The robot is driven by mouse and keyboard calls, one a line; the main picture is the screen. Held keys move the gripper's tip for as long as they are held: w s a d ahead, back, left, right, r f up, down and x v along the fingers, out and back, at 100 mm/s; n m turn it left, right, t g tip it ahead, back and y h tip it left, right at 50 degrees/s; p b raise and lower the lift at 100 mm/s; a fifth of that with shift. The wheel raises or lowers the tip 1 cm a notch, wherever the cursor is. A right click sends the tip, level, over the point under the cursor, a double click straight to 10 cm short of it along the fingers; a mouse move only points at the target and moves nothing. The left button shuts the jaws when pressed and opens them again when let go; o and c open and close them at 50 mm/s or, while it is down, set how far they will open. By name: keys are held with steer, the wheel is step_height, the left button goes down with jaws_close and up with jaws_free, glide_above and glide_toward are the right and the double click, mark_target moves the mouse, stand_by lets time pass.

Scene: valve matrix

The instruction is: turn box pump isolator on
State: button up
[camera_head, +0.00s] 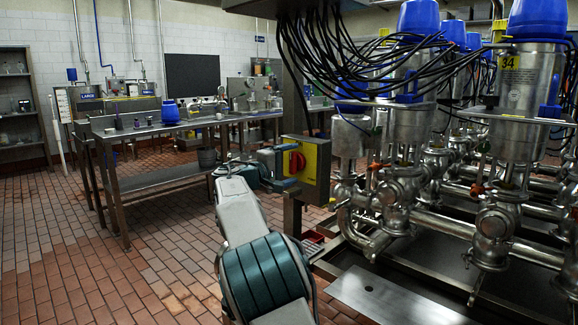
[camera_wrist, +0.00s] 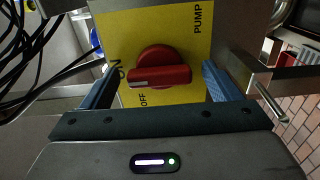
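The pump isolator is a box with a yellow face (camera_head: 316,163) and a red rotary knob (camera_head: 296,162), mounted on a post. In the wrist view, the yellow face (camera_wrist: 120,22) fills the middle, printed PUMP, ON and OFF. The red knob (camera_wrist: 160,67) has its grip bar lying across the picture. A white mark is on the bar's left part, near the ON and OFF lettering. My gripper (camera_wrist: 157,72) is open, with one blue finger on each side of the knob and visible gaps to it. In the head view, my gripper (camera_head: 283,181) is at the box's front, partly hidden by my arm.
Black cables (camera_head: 350,50) hang above and behind the box. Steel valves and pipes (camera_head: 400,195) stand close on the right. A steel bench (camera_head: 150,130) with a blue container (camera_head: 170,111) stands at the left. The tiled floor (camera_head: 60,250) is clear at the front left.

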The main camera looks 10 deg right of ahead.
steer(key=p+v, duration=0.1)
steer(key=v, duration=1.3)
steer(key=shift+p, duration=0.3)
steer(key=shift+d+r, duration=0.1)
steer(key=s+d+r+m+g+y+p, duration=0.25)
steer(key=s+d+g+y+p, duration=0.4)
steer(key=s+d+p, duration=0.75)
steer(key=s+a+r+m+y+p, duration=0.1)
steer(key=s+r+m+y+p, duration=0.1)
steer(key=s+y+p, duration=0.2)
steer(key=s+a+r+m+g+y+p, duration=0.1)
steer(key=s+y+p, duration=0.3)
steer(key=s+p, duration=0.6)
steer(key=s+a+r+m, duration=0.1)
steer(key=s, duration=1)
steer(key=shift+s+m, duration=0.3)
steer(key=shift+m, duration=0.05)
